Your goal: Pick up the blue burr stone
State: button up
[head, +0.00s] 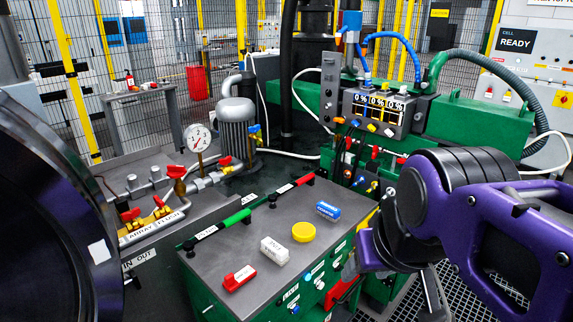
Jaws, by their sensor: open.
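The blue burr stone (328,210) is a small blue block with pale lettering. It lies flat on the grey top of a green cabinet (220,255), near its right edge. My gripper (369,252) is at the end of my purple arm, to the right of the cabinet top. It is open, apart from the blue stone, and partly hidden by my own arm links. I see nothing held in it.
A yellow disc (303,232), a white block (274,250) and a red block (239,278) lie in a row with the blue stone. A pressure gauge (198,138) and green machine (455,118) stand behind.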

aim_at(331, 213)
jog(key=l+u, duration=0.4)
jog(key=l, duration=1.25)
jog(key=i+l+u, duration=0.15)
jog(key=l, duration=0.25)
jog(key=i+l+u, duration=0.15)
jog(key=i+l, duration=0.15)
jog(key=l, duration=0.1)
